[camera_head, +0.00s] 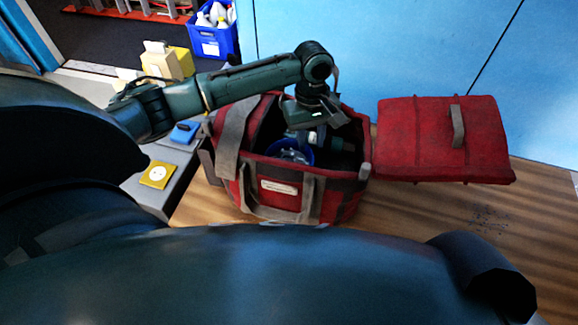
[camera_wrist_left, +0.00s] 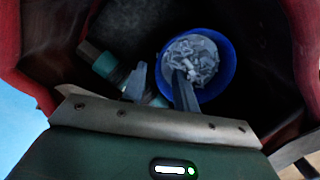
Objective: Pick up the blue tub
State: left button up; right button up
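The blue tub (camera_head: 307,155) stands inside the open red bag (camera_head: 345,190). In the left wrist view the tub (camera_wrist_left: 231,68) is round and holds many small grey-white pieces. My left gripper (camera_head: 301,134) reaches down into the bag from above, over the tub. In the left wrist view its fingers (camera_wrist_left: 160,70) are apart with nothing held between them. One finger overlaps the tub's inside and the other is outside its left edge. I cannot tell whether either touches the tub. My right gripper does not show.
A dark and teal cylindrical item (camera_wrist_left: 104,64) lies beside the tub in the bag. A yellow square item (camera_head: 157,174) lies at left. A blue crate (camera_head: 213,40) stands behind.

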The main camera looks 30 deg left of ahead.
pick_arm(q)
notch_tip(320, 180, down, 4)
jog(key=shift+s+d+r, duration=0.1)
jog(key=shift+r, duration=0.1)
grip_shut()
dwell(1.4)
